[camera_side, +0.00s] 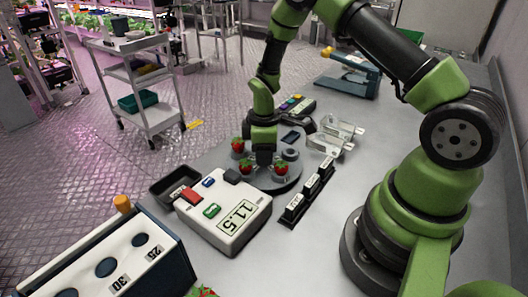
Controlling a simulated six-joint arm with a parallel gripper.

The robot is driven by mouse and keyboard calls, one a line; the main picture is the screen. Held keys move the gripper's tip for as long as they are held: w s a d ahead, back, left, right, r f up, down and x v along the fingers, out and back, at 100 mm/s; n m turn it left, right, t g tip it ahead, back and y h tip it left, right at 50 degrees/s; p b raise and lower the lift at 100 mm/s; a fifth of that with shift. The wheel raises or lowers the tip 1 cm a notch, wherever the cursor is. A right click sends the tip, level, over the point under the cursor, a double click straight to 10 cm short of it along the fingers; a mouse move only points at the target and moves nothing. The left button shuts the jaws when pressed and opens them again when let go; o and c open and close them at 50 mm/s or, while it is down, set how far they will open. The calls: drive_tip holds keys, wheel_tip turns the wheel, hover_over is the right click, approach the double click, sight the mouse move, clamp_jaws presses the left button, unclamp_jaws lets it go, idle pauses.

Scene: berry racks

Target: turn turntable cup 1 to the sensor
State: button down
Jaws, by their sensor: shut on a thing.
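The turntable (285,183) is a round grey disc near the middle of the bench. Several red strawberries sit around it; one strawberry (280,168) is at its front right, another (246,166) at its front left and a third (238,145) at its left edge. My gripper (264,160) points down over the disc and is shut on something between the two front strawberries. What it grips is largely hidden by the fingers. I cannot read any cup numbers. A white box (240,225) with a display reading 11.5 stands in front of the turntable; I cannot tell which part is the sensor.
A black tray (174,182) lies left of the white box. A black rack with labelled blocks (307,193) and clear trays (338,135) lie to the right.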

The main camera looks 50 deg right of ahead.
idle(0.5)
drive_tip(key=c, duration=0.9)
unclamp_jaws()
drive_tip(key=shift+o, duration=0.2)
wheel_tip(320, 180, up, 10)
wheel_tip(320, 180, up, 11)
idle(0.7)
idle(0.4)
